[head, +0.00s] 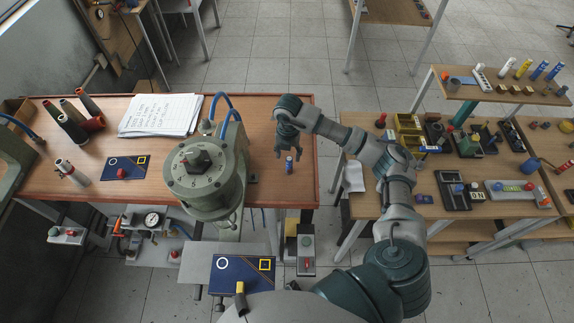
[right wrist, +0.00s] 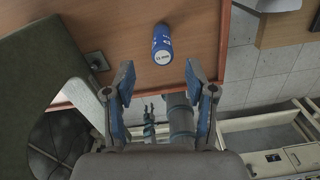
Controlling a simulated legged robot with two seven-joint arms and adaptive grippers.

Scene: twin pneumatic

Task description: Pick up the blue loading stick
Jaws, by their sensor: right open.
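A short blue loading stick (head: 289,165) stands near the right end of the wooden bench, just below my right gripper (head: 288,146). In the right wrist view the stick (right wrist: 162,42) shows a blue side with white lettering and a white labelled end. It lies ahead of the tips of my right gripper (right wrist: 160,85), roughly in line with the gap between the fingers. The fingers are spread apart, with nothing between them and no contact with the stick. My left gripper is not in view.
A large grey-green machine with a dial (head: 195,165) stands left of the stick. The bench's right edge (head: 317,170) is close to the stick. A side table (head: 440,200) with trays is at right.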

